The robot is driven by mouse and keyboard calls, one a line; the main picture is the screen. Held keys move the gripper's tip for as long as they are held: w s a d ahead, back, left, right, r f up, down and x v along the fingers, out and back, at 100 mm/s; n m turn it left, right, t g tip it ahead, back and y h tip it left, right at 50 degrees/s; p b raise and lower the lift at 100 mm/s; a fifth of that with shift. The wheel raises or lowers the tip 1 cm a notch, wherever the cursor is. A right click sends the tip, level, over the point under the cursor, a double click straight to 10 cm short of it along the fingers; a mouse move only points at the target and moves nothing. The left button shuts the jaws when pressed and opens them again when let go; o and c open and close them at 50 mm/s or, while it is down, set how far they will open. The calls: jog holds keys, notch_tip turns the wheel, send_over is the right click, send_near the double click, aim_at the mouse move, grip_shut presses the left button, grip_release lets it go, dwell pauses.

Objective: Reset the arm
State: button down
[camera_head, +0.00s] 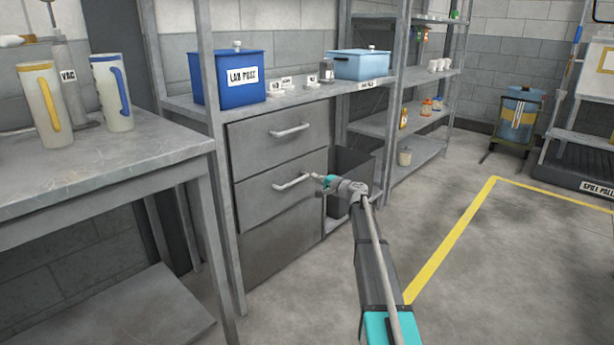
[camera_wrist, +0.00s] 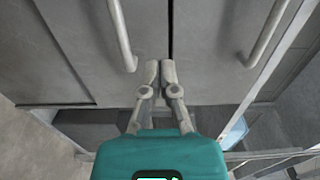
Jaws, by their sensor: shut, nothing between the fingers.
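My gripper (camera_head: 318,177) is at the end of my arm, which reaches forward to the middle drawer of the grey cabinet. Its fingertips are close to the right end of the middle drawer's handle (camera_head: 292,181); I cannot tell whether they touch. In the wrist view, my gripper (camera_wrist: 161,66) has its two fingertips together with nothing between them. One drawer handle (camera_wrist: 122,35) shows left of the fingertips and another handle (camera_wrist: 264,34) to the right.
A grey worktable (camera_head: 110,165) with two pitchers stands at left. A blue bin (camera_head: 230,78) labelled "LAB POST" and a light blue box (camera_head: 358,64) sit on the cabinet top. An open dark bin (camera_head: 352,165) is beside the drawers.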

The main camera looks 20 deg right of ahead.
jog(key=shift+s+d, duration=0.25)
jog(key=shift+s, duration=0.2)
jog(key=s+a+f+n+g+h+p, duration=0.15)
jog(key=s+a+f+n+g, duration=0.3)
jog(key=s+a, duration=0.5)
jog(key=s+a+f+n+g+y+p, duration=0.1)
jog(key=s+a+f+n+g+p, duration=0.3)
jog(key=s+a, duration=0.55)
jog(key=s+d+n+g+h+p, duration=0.1)
jog(key=s+n+g+h+p, duration=0.2)
jog(key=s, duration=1)
jog(key=s+d+g+h+p, duration=0.15)
jog(key=s+g+h, duration=0.35)
jog(key=s, duration=0.8)
notch_tip(320, 180, up, 36)
jog(key=t+p, duration=0.1)
jog(key=p, duration=3.5)
jog(key=shift+r+h+p, duration=0.2)
jog(key=shift+h+p, duration=0.1)
jog(key=shift+h, duration=0.05)
jog(key=shift+s+a, duration=0.1)
